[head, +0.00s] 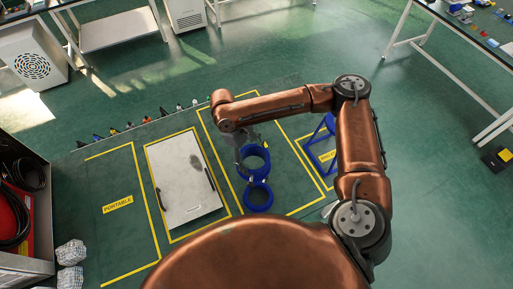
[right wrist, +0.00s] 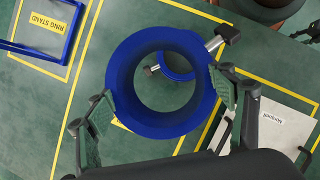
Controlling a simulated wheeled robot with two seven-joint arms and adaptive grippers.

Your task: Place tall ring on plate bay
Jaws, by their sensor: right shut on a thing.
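My right gripper (head: 245,154) is shut on a large blue ring (head: 256,160). In the right wrist view this ring (right wrist: 115,82) sits between the two fingers of the gripper (right wrist: 163,92), one on each side. A second blue ring (head: 258,197) is just nearer in the head view; it looks smaller and farther off through the held ring's opening in the wrist view (right wrist: 178,64). A pale plate (head: 180,190) with two dark handles lies in the yellow-taped bay to the left; its corner shows in the wrist view (right wrist: 270,125). My left gripper is out of view.
A blue ring stand frame (head: 321,146) stands in a taped bay to the right, labelled in the wrist view (right wrist: 47,24). A taped bay marked PORTABLE (head: 118,204) at left has bare floor. Several small items (head: 145,119) line the back edge.

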